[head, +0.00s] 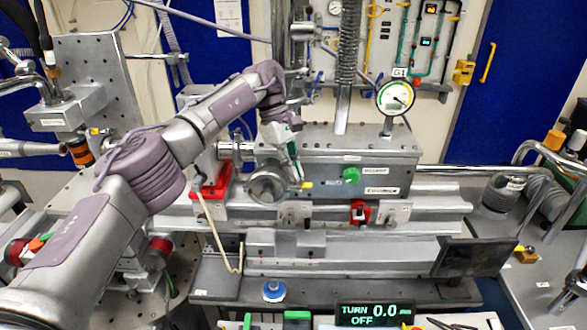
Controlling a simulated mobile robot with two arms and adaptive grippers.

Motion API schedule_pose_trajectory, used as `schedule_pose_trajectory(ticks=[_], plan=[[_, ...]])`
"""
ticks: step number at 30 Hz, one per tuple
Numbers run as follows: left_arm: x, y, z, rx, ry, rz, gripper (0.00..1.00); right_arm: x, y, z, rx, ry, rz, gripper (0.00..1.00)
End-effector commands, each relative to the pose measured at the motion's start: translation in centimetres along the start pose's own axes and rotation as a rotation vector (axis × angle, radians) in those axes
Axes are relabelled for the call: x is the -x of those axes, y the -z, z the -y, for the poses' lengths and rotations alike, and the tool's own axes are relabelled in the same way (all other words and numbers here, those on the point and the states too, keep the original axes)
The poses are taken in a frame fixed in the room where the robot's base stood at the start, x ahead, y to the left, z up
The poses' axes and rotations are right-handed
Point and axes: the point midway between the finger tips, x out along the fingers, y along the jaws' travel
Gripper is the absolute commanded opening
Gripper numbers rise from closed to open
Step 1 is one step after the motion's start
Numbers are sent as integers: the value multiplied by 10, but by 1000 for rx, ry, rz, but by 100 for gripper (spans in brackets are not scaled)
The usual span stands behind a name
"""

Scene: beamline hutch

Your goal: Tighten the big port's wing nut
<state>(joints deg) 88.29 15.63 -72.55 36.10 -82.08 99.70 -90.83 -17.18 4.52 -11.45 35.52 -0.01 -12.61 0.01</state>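A round metal port (268,187) with a flange sticks out of the front of the grey metal chamber (390,160), left of its middle. A small yellow piece (306,185) shows at the port's right edge; it may be the wing nut, but it is too small to tell. My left arm reaches in from the left, and my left gripper (296,170) points down at the port's right side, close to the yellow piece. I cannot tell whether its fingers touch it or are open or shut. My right gripper is not in view.
A green knob (351,175) is on the chamber front, with a dial gauge (395,98) above. A red clamp (360,212) sits on the rail below. A display (374,314) reads "TURN 0.0" and "OFF". A dark plate (474,257) stands at right. A blue-and-white round piece (273,290) lies below the rail.

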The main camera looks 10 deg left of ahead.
Motion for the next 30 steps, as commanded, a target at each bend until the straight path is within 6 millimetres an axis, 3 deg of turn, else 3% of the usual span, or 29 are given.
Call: schedule_pose_trajectory(ticks=[2, 13, 22, 30], plan=[[3, -1, -1, -2, -8, 1, 15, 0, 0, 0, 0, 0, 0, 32], [6, -1, -1, 0, -4, 0, 15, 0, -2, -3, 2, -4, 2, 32], [56, -2, -1, 1, -9, 0, 15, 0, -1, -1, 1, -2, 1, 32], [73, -1, -1, 0, -5, -1, 15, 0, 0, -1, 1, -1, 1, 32]])
